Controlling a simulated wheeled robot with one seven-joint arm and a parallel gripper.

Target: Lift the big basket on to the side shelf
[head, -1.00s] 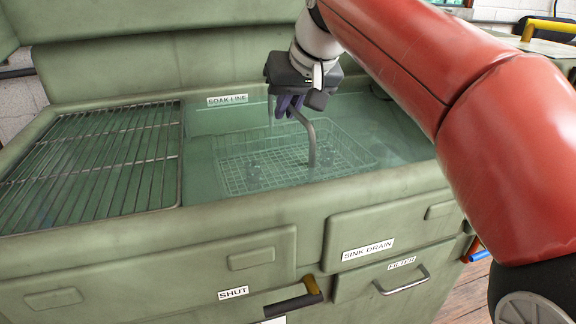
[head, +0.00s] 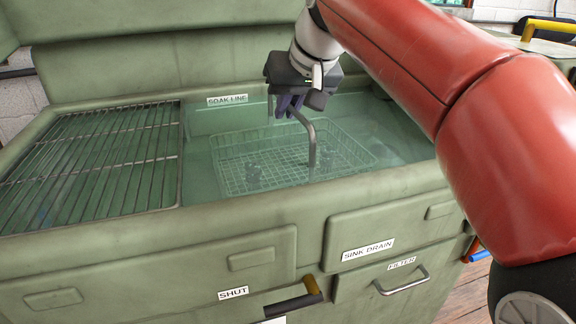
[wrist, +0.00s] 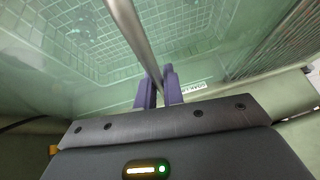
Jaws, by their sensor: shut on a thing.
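The big basket (head: 228,160) is a pale wire mesh basket in the greenish liquid of the sink, with a few small dark parts in it. Its bent grey metal handle (head: 312,140) rises above it. My gripper (head: 288,104) is above the basket with its purple fingers shut on the top of the handle. In the wrist view, the handle (wrist: 133,32) runs between my fingers (wrist: 158,88), and the basket mesh (wrist: 50,35) lies beyond. The side shelf appears to be the slatted wire rack (head: 180,150) left of the liquid; it is bare.
The sink's front rim (head: 270,200) stands between basket and drawers. A "SOAK LINE" label (head: 227,100) is on the back wall. A black-and-yellow handle (head: 295,303) sits beside "SHUT". "SINK DRAIN" (head: 368,250) and "FILTER" (head: 401,263) labels mark the front. Liquid surrounds the basket.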

